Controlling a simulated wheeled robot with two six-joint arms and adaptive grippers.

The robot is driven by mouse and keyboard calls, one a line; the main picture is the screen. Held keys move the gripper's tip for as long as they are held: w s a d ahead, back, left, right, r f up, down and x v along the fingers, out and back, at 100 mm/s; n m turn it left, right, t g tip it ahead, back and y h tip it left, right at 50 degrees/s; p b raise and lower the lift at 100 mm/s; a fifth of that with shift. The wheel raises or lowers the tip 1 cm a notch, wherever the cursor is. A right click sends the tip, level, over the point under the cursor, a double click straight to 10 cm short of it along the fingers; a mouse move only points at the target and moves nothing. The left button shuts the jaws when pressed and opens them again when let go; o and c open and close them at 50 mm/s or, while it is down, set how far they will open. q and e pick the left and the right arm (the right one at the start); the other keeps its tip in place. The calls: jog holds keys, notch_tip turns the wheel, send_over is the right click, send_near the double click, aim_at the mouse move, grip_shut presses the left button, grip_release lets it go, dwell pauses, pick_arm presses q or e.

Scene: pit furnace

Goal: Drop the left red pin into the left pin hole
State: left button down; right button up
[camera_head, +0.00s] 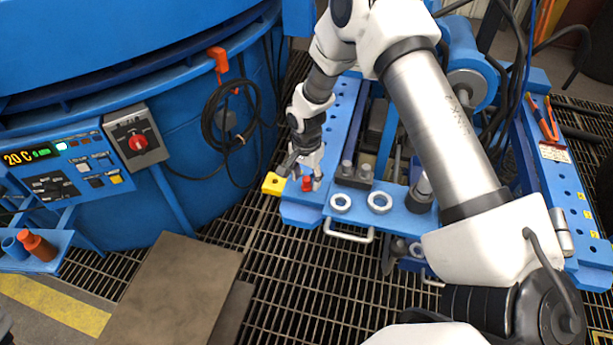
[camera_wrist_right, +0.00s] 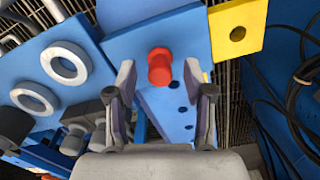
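A red pin (camera_head: 307,184) stands at the front end of a blue beam (camera_head: 345,105). In the wrist view the red pin (camera_wrist_right: 159,66) shows its round head on the blue plate. My right gripper (camera_head: 305,172) is over the pin. In the wrist view its fingers (camera_wrist_right: 159,80) are spread on either side of the pin, with a gap on both sides. A yellow plate (camera_head: 273,184) with one dark hole sits just left of the pin; this plate also shows in the wrist view (camera_wrist_right: 237,18). Which hole is the left pin hole, I cannot tell. My left gripper is not in view.
Two pale rings (camera_head: 341,203) lie on the blue crosspiece, right of the pin. Dark fittings (camera_head: 352,175) stand behind them. A blue furnace body (camera_head: 200,140) with a hanging black cable (camera_head: 230,118) is at left. An orange-red piece (camera_head: 37,246) stands on a blue side shelf.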

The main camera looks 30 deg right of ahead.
notch_tip(320, 180, up, 12)
dwell(0.5)
dwell(0.5)
